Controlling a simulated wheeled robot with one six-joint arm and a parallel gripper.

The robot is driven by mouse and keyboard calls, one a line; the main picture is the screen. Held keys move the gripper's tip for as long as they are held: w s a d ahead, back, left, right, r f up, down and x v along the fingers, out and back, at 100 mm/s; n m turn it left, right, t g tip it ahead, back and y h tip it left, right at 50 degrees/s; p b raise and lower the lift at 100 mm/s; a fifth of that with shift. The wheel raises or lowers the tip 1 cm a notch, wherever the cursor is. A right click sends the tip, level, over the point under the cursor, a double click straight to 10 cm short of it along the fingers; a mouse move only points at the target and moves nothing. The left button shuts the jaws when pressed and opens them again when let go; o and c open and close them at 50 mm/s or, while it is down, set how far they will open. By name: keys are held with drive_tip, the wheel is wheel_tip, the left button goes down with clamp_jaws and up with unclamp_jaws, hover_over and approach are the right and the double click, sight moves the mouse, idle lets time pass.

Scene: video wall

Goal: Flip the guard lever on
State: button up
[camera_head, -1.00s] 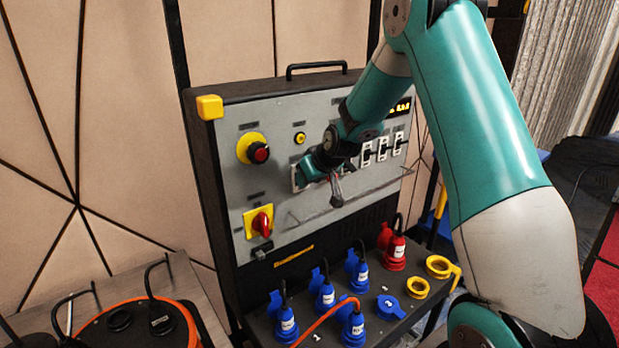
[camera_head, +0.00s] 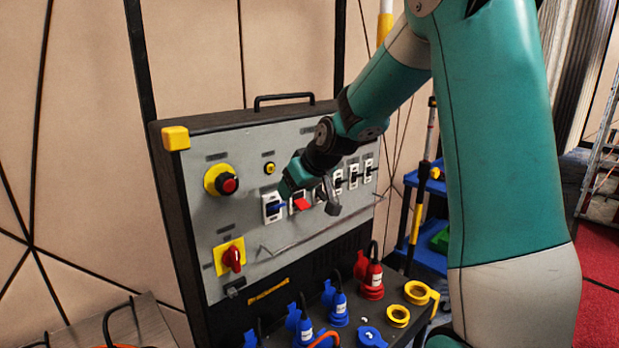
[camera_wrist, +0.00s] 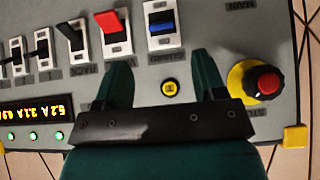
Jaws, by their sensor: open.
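A blue lever (camera_head: 273,207) sits in a white switch plate at the left end of the switch row on the grey panel. It also shows in the wrist view (camera_wrist: 161,28), where the small label beside it seems to read GUARD. Its lever looks nearly flat in its plate. My gripper (camera_head: 288,187) is in front of the panel near the blue lever. In the wrist view my gripper (camera_wrist: 163,78) is open and empty, with its two fingers apart. The blue lever is ahead of the gap between them, and I see no contact.
A red lever (camera_wrist: 112,22) stands right beside the blue one, with several black levers (camera_wrist: 70,38) beyond. A yellow button (camera_wrist: 169,88), a red-and-yellow stop button (camera_head: 224,183) and a red rotary switch (camera_head: 232,259) are nearby. A thin rail (camera_head: 300,240) runs below the switches.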

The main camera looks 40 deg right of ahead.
drive_tip(key=v, duration=0.6)
drive_tip(key=shift+s+r+b, duration=0.25)
drive_tip(key=shift+r+b, duration=0.05)
drive_tip(key=shift+b, duration=0.05)
drive_tip(key=s+a+f+n+g+y, duration=0.1)
drive_tip(key=s+a+n+g+y, duration=0.1)
drive_tip(key=s+a, duration=0.5)
drive_tip(key=s+a+f+n+g+y, duration=0.1)
drive_tip(key=s+a+g+y, duration=0.1)
drive_tip(key=a, duration=0.9)
drive_tip(key=s+a+f+n+g, duration=0.1)
drive_tip(key=s+a+g, duration=0.1)
drive_tip(key=s+a, duration=0.2)
drive_tip(key=s+a+f+n+g, duration=0.2)
drive_tip(key=s+a, duration=0.3)
drive_tip(key=s, duration=0.6)
drive_tip(key=shift+s+n, duration=0.3)
drive_tip(key=shift+d, duration=0.15)
